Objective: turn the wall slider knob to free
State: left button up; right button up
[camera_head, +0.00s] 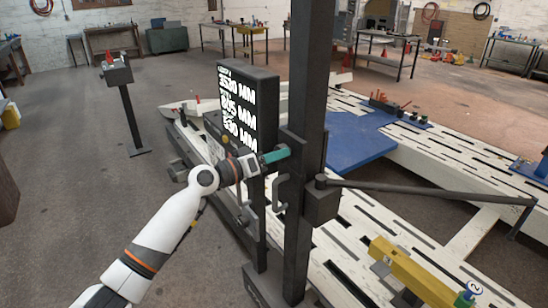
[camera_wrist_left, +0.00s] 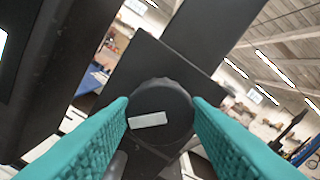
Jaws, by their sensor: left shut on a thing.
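The wall slider knob (camera_wrist_left: 165,97) is a round black knob with a white bar mark, on a dark plate in the left wrist view. The mark lies nearly level in that picture, its right end slightly higher. My left gripper (camera_head: 275,155) has teal finger pads, one on each side of the knob, and is shut on it. In the head view the fingers reach the dark upright post (camera_head: 308,120), and the knob cannot be made out there. Any lettering around the knob is not visible. My right gripper is not in view.
A display panel (camera_head: 232,82) with white figures stands just left of the post. A dark arm (camera_head: 430,190) runs right from the post over the slotted white bench (camera_head: 345,235). A yellow block (camera_head: 415,275) is at lower right. Open floor lies left.

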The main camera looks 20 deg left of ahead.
pick_arm(q)
jog(key=n+p, duration=0.1)
jog(key=n, duration=0.3)
jog(key=shift+r+n, duration=0.1)
jog(key=shift+n, duration=0.3)
jog(key=shift+n+p, duration=0.8)
jog(key=shift+n, duration=1.2)
jog(key=o, duration=1)
